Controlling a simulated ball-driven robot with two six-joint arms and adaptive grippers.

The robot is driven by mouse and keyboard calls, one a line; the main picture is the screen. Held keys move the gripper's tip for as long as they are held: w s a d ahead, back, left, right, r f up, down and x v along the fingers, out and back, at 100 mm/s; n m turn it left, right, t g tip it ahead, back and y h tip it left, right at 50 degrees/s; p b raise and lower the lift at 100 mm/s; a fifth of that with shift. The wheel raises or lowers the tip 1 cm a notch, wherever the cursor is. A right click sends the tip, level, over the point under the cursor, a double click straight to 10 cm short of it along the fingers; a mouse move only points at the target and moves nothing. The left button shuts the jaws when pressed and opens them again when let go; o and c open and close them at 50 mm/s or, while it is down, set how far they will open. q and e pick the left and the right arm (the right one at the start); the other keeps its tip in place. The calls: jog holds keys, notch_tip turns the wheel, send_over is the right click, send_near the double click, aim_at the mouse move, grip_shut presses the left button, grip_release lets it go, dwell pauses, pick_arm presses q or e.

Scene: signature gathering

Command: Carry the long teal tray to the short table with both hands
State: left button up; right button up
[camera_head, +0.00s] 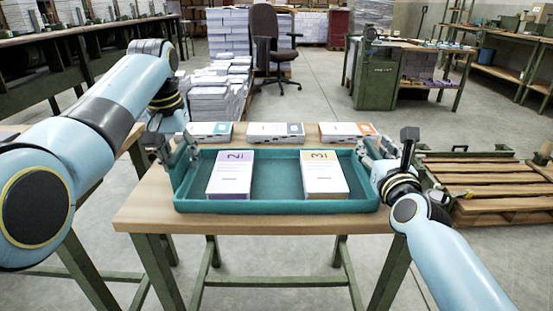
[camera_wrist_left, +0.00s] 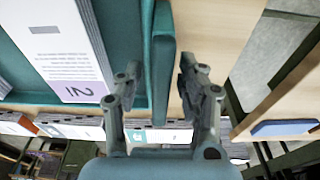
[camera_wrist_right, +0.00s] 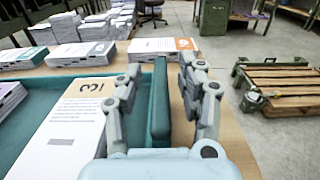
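The long teal tray (camera_head: 262,206) lies flat on a wooden table (camera_head: 150,208) with green legs. Neither grip looks closed.
Three more paper stacks (camera_head: 275,131) line the table's back edge behind the tray. Another wooden table (camera_head: 70,148) is at the left, partly behind my left arm. A chair (camera_head: 268,45), a green workbench (camera_head: 378,75) and wooden pallets (camera_head: 490,185) stand beyond, with open floor between.

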pick_arm(q)
jog(key=r, duration=0.4)
jog(key=s+r, duration=0.1)
jog(key=r, duration=0.6)
jog(key=shift+s+r, duration=0.3)
jog(key=shift+s, duration=0.05)
pick_arm(e)
jog(key=shift+s, duration=0.1)
pick_arm(q)
jog(key=shift+r, duration=0.1)
pick_arm(e)
jog(key=s, duration=0.7)
jog(key=shift+s, duration=0.2)
